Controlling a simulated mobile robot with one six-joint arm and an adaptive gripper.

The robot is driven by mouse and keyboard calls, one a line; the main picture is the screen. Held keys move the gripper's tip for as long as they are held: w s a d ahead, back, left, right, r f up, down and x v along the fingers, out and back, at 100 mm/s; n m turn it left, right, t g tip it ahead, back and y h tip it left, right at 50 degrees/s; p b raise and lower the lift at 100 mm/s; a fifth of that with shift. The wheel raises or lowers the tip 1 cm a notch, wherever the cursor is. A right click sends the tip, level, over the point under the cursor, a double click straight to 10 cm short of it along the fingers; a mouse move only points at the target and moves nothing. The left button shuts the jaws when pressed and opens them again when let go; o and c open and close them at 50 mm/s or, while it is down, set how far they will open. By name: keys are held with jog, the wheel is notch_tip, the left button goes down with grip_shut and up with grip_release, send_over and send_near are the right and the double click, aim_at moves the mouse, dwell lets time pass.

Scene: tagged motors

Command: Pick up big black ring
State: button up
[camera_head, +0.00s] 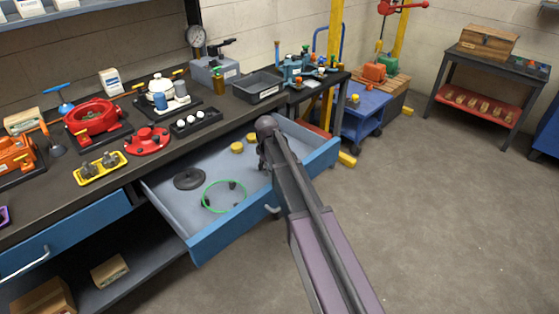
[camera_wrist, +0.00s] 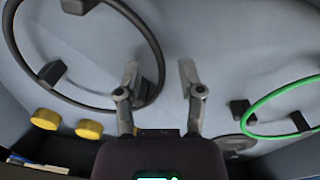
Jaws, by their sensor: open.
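The big black ring (camera_wrist: 158,52) lies in the open drawer (camera_wrist: 230,45), and its left part fills the upper left of the wrist view. Dark blocks sit along it. My gripper (camera_wrist: 160,75) is open and points down at the drawer floor. The right side of the ring passes between the two fingers in the picture; the height gap cannot be told. In the head view my arm reaches over the drawer (camera_head: 212,231), and my gripper and the black ring are hidden behind it.
A green ring (camera_head: 205,199) and a dark disc (camera_head: 189,179) lie left of my arm. Two yellow round pieces (camera_head: 237,148) sit near the drawer's back; they also show in the wrist view (camera_wrist: 88,129). Drawer walls surround the space. The workbench (camera_head: 60,203) above holds several parts.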

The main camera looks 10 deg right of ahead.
grip_shut()
jog(key=shift+r, duration=0.2)
notch_tip(320, 180, up, 10)
jog(key=p, duration=1)
jog(key=shift+r, duration=0.1)
jog(key=shift+s, duration=0.2)
dwell(1.1)
